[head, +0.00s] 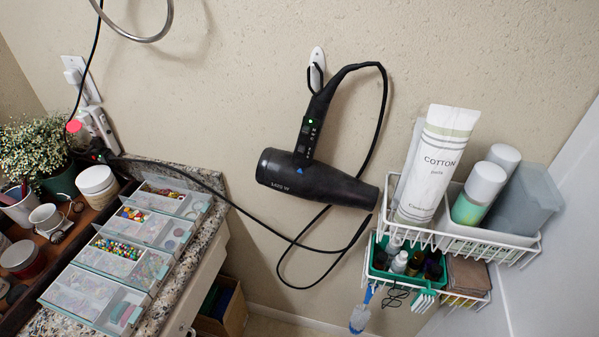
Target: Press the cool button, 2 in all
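A black hair dryer (330,186) hangs by its cord loop from a white wall hook (317,62) in the middle of the head view. Its barrel lies nearly level, tilting slightly down to the right, and its handle (318,103) points up. A small green light (310,121) glows on the handle, with small dark buttons (306,138) below it. A blue triangle mark (299,169) shows where the handle meets the barrel. The button labels are too small to read. Neither of my grippers is in view.
A granite counter (205,240) with bead boxes (118,257) is at the left. The black cord (250,217) runs between counter and dryer.

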